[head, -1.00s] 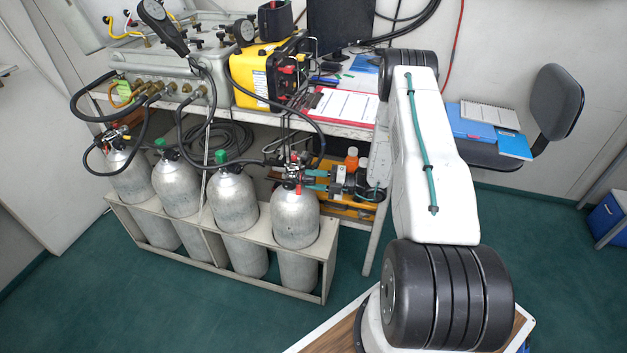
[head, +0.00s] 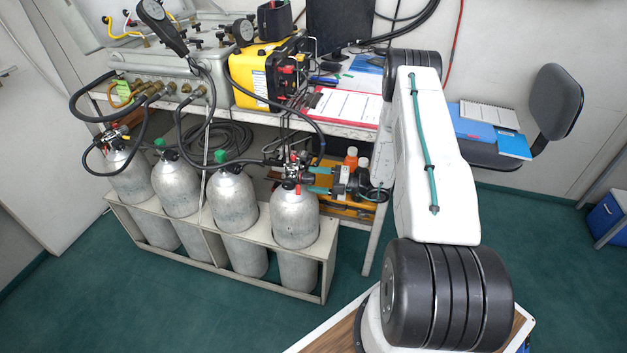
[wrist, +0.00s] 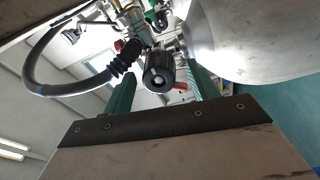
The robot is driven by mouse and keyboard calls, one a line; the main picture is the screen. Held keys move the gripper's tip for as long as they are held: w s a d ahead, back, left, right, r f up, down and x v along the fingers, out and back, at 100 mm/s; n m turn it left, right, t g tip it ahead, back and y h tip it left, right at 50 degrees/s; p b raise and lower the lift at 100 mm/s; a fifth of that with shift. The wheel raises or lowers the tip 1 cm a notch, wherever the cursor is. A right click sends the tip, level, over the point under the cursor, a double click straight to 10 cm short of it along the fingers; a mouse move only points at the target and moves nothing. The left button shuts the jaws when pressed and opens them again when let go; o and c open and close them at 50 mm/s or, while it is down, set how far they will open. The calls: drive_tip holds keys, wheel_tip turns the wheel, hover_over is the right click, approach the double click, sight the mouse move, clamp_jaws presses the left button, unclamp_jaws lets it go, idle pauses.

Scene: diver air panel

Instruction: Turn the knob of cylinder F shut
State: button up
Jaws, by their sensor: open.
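The rightmost grey cylinder (head: 295,219) in the rack has its valve (head: 293,170) on top, where my gripper (head: 312,180) comes in from the right. I see no letter on the cylinder. In the wrist view a black ribbed knob (wrist: 158,74) faces the camera, in front of the valve fittings. The green fingers of my gripper (wrist: 161,80) are open, one on each side of the knob, with a visible gap at the left finger. Whether the right finger touches the knob, I cannot tell. The cylinder's rounded shoulder (wrist: 255,40) is close to the right finger.
Several cylinders stand in a pale rack (head: 215,262) under the bench. A black hose (wrist: 60,88) with a ribbed sleeve runs left of the knob in the wrist view. A bench leg (head: 374,240) stands near my arm. Green floor is clear before the rack.

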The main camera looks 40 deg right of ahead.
drive_tip(key=v, duration=0.6)
drive_tip(key=shift+s+d, duration=0.2)
idle(1.7)
